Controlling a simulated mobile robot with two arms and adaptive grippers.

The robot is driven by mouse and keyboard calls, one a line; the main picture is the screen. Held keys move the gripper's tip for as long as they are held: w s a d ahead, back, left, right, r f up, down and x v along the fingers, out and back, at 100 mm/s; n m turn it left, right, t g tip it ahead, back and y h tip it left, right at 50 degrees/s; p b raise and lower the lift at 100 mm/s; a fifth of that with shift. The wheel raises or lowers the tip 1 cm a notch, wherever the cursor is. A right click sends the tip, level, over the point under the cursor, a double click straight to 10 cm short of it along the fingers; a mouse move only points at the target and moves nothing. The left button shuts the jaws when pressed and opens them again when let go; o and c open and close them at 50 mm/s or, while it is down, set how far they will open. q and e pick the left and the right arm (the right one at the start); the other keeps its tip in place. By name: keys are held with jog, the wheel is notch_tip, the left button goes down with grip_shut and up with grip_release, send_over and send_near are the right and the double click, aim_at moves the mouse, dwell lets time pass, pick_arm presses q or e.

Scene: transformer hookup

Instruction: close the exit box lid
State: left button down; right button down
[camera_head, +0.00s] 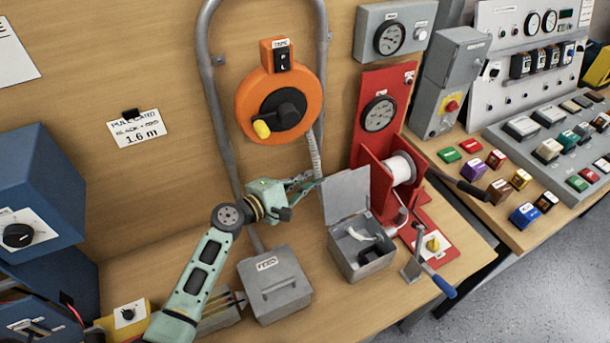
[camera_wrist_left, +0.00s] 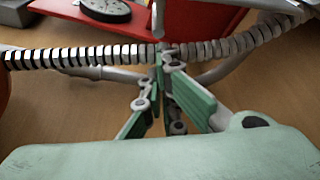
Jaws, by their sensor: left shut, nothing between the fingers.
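The exit box (camera_head: 362,262) is a small grey open-topped box on the bench, with something pale inside. Its grey lid (camera_head: 346,196) stands raised at the back of the box. My left gripper (camera_head: 312,183) is shut and empty, just to the left of the lid's upper left edge. In the left wrist view the green fingers (camera_wrist_left: 163,105) meet in front of a ribbed grey conduit (camera_wrist_left: 85,56). I cannot tell whether the fingertips touch the lid or the conduit. My right gripper is not in view.
A grey box labelled FEED (camera_head: 275,285) stands left of the exit box. A red stand with a white spool (camera_head: 401,169) and a crank with a blue handle (camera_head: 444,287) are on the right. An orange tape reel (camera_head: 258,120) hangs behind.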

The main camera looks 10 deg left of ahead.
aim_at(325, 185)
pick_arm(q)
jog(key=shift+s+r, duration=0.15)
jog(key=shift+s+d+r+m+b, duration=0.15)
jog(key=shift+r+m+b, duration=0.15)
jog(key=shift+b, duration=0.15)
jog(key=s+d+r+m+b, duration=0.1)
jog(key=s+m+b, duration=0.1)
jog(key=b, duration=0.1)
jog(key=s+d+r+m+t+h+b, duration=0.1)
jog(key=s+m+b, duration=0.1)
jog(key=s+d+r+m+t+b, duration=0.1)
jog(key=s+d+m+b, duration=0.1)
jog(key=b, duration=0.1)
jog(key=shift+r+m+b, duration=0.25)
jog(key=shift+m+b, duration=0.05)
jog(key=shift+m, duration=0.1)
jog(key=s+d+m+h+b, duration=0.1)
jog(key=s+d+m, duration=0.1)
jog(key=s, duration=0.3)
jog(key=shift+s+d+r+m+t, duration=0.25)
jog(key=shift+d+m+t, duration=0.15)
jog(key=shift+d, duration=0.4)
